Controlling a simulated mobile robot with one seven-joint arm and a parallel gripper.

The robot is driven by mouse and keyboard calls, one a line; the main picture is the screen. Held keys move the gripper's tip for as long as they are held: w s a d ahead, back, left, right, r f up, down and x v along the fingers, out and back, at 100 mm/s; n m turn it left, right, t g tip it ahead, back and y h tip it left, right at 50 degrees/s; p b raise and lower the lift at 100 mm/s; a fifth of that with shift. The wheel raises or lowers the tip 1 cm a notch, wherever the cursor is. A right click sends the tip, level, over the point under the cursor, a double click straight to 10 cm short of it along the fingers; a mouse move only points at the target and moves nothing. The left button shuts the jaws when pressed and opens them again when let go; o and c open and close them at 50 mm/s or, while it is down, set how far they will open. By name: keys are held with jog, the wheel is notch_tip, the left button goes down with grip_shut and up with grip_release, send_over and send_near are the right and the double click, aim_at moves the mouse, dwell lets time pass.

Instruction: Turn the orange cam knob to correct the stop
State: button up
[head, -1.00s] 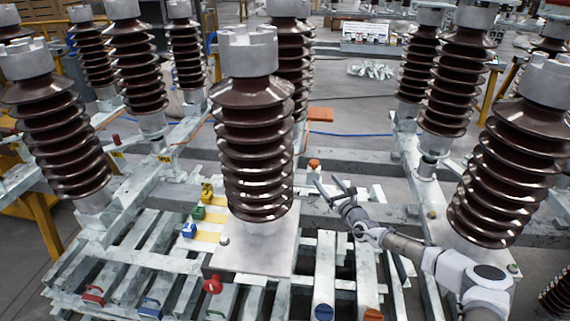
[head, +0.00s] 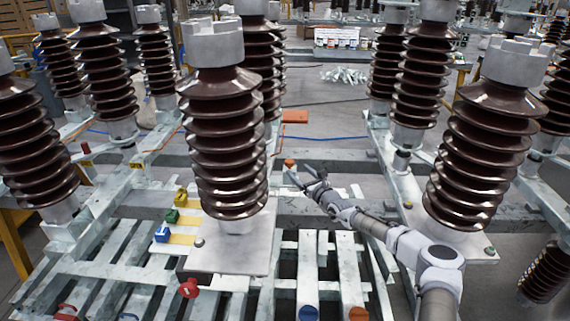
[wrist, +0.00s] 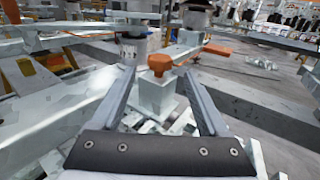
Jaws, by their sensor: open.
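An orange knob (head: 290,163) sits on top of a pale block behind the central insulator's base. In the wrist view the orange knob (wrist: 160,64) stands on its pale square post, centred between my fingers and a little beyond their tips. My gripper (head: 304,175) is open and empty, reaching in from the lower right close to the knob. In the wrist view both fingers of my gripper (wrist: 159,73) are spread wide. I cannot tell whether either finger touches the knob. Another orange round part (head: 358,313) is on a front beam, beside a blue one (head: 308,313).
A large brown ribbed insulator (head: 222,140) stands left of my arm, and another insulator (head: 475,150) stands to its right. A red knob (head: 188,288) is in front. An orange box (head: 295,116) lies behind.

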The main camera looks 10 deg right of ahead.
aim_at(287, 161)
jog(key=b+x, duration=0.4)
jog(key=x, duration=0.3)
jog(key=shift+w+a+f, duration=0.1)
jog(key=shift+w+a, duration=0.1)
jog(key=shift+w, duration=0.1)
jog(key=shift+b+x, duration=0.8)
jog(key=shift+x, duration=0.15)
jog(key=shift+w+a+b, duration=0.1)
jog(key=shift+w+b, duration=0.25)
jog(key=shift+w, duration=0.15)
grip_shut()
